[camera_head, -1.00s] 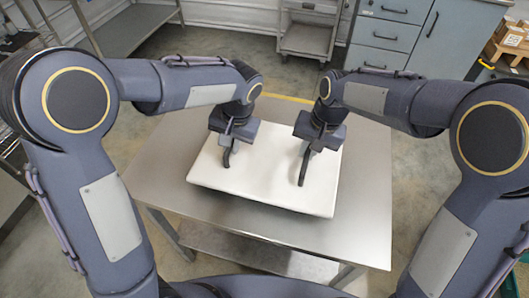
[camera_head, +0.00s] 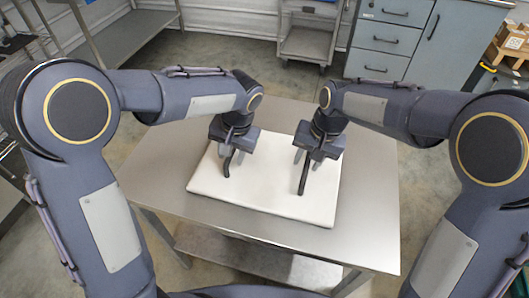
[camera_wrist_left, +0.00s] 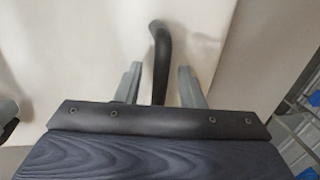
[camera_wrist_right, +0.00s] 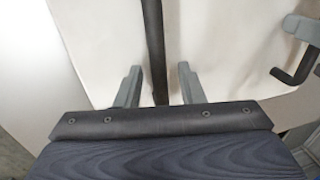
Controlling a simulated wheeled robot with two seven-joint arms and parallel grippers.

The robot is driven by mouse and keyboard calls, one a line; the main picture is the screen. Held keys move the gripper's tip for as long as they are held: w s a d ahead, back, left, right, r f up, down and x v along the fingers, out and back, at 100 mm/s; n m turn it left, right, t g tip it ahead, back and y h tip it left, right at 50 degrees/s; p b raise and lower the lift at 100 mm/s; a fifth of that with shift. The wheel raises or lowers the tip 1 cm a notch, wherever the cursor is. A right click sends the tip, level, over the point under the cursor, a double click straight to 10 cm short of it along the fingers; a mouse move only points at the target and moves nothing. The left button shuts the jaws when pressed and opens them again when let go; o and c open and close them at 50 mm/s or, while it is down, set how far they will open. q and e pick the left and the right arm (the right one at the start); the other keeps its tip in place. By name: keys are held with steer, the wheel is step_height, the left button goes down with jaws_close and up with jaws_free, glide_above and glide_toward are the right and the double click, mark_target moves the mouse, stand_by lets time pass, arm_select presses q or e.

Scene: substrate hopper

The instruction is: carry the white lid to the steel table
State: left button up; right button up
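The white lid (camera_head: 265,195) lies flat on the steel table (camera_head: 160,190), inside the edges of its top. Two dark bar handles stand on the lid, a left one (camera_head: 227,165) and a right one (camera_head: 304,178). My left gripper (camera_wrist_left: 158,85) has its fingers on either side of the left handle, with gaps showing. My right gripper (camera_wrist_right: 158,85) straddles the right handle in the same way, with gaps at both fingers. Both grippers look open. The far edge of the lid is partly hidden by my grippers in the head view.
A grey drawer cabinet (camera_head: 385,40) and a wheeled cart (camera_head: 307,45) stand behind the table. A steel shelf unit (camera_head: 125,30) is at the back left. Cardboard boxes (camera_head: 515,40) sit at the top right. Bare tabletop surrounds the lid.

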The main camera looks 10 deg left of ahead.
steer(key=shift+r, duration=0.2)
arm_select(q)
step_height(320, 180, up, 12)
steer(key=d, duration=0.2)
steer(key=shift+s+d+f, duration=0.15)
steer(key=shift+s, duration=0.05)
arm_select(e)
step_height(320, 180, up, 11)
steer(key=d, duration=0.2)
steer(key=shift+s+d+r, duration=0.15)
steer(key=shift+s+r, duration=0.05)
steer(key=shift+s, duration=0.05)
